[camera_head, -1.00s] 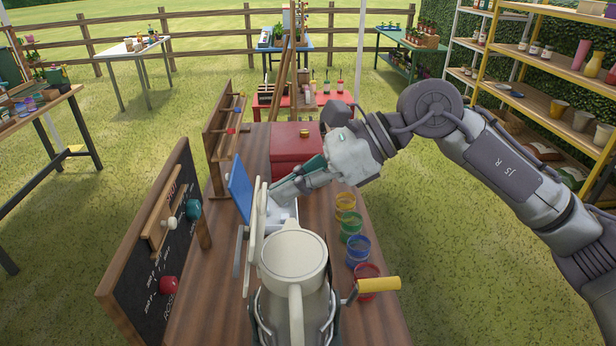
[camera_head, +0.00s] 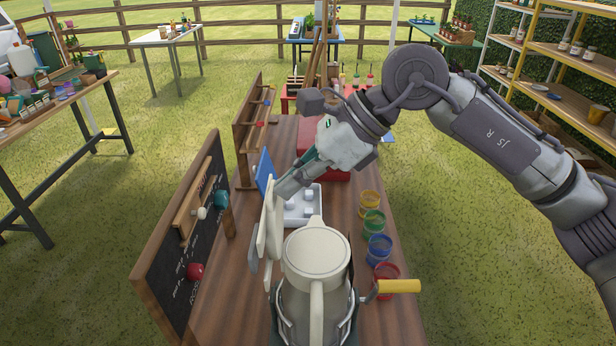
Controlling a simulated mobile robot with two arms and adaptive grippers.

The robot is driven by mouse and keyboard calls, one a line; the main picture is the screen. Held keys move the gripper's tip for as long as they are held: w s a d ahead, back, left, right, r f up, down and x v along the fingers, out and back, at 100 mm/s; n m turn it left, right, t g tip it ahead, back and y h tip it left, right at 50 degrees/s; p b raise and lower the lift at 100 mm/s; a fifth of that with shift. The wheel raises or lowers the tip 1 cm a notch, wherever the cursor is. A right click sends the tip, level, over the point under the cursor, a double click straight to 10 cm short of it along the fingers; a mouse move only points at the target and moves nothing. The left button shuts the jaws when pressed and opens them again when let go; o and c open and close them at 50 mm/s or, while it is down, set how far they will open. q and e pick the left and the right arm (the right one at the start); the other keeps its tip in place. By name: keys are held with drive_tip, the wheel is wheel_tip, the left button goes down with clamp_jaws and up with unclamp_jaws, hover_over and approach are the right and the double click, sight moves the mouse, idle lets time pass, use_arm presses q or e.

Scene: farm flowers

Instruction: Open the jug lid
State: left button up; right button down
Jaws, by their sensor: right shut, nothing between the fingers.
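A cream jug (camera_head: 317,256) with a round top and a front handle stands at the near end of the wooden table. A flat cream piece (camera_head: 268,228), which looks like its lid, stands nearly upright at the jug's left side. I cannot clearly tell whether the round top is an open mouth or a cover. My right gripper (camera_head: 284,184) is shut and empty, just behind the top edge of the upright piece. Its tips are partly hidden, so I cannot tell if they touch it. My left gripper is not in view.
A chalkboard (camera_head: 185,235) stands at the table's left edge. A white tray (camera_head: 303,214) with an upright blue panel (camera_head: 265,172) lies behind the jug. Several paint cups (camera_head: 378,249) and a yellow handle (camera_head: 398,286) are at the right. My arm partly hides a red box (camera_head: 338,174).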

drive_tip(key=shift+a+r+h, duration=0.1)
drive_tip(key=shift+a+h, duration=0.6)
drive_tip(key=shift+a, duration=0.6)
drive_tip(key=shift+a+b, duration=0.5)
drive_tip(key=shift+a, duration=0.1)
drive_tip(key=shift+a, duration=0.1)
